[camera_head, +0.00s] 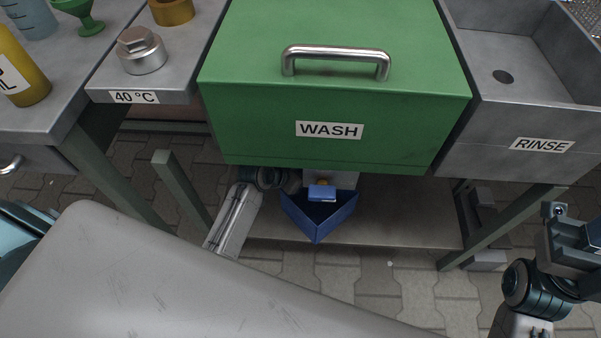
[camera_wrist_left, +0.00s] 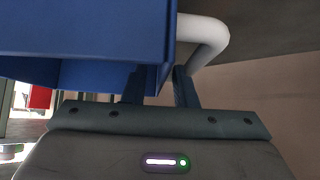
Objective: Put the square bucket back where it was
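The square bucket (camera_head: 318,226) is dark blue and stands under the front of the green WASH box, one corner toward me. Its back part is hidden by the box. A light-blue piece (camera_head: 322,193) shows at its top. My left arm reaches in under the box, and its gripper is mostly hidden in the head view. In the left wrist view the bucket wall (camera_wrist_left: 85,28) fills the upper left. A pale curved bar, apparently its handle (camera_wrist_left: 208,40), runs down between my close-set left fingers (camera_wrist_left: 160,85). My right gripper (camera_head: 575,240) is empty at the right edge; its fingertips are unclear.
The WASH box (camera_head: 330,105) hangs low above the bucket. A grey RINSE basin (camera_head: 520,145) is at right, and a 40 °C counter (camera_head: 110,88) with a metal nut is at left. A low shelf (camera_head: 400,220) spans the frame's legs beneath.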

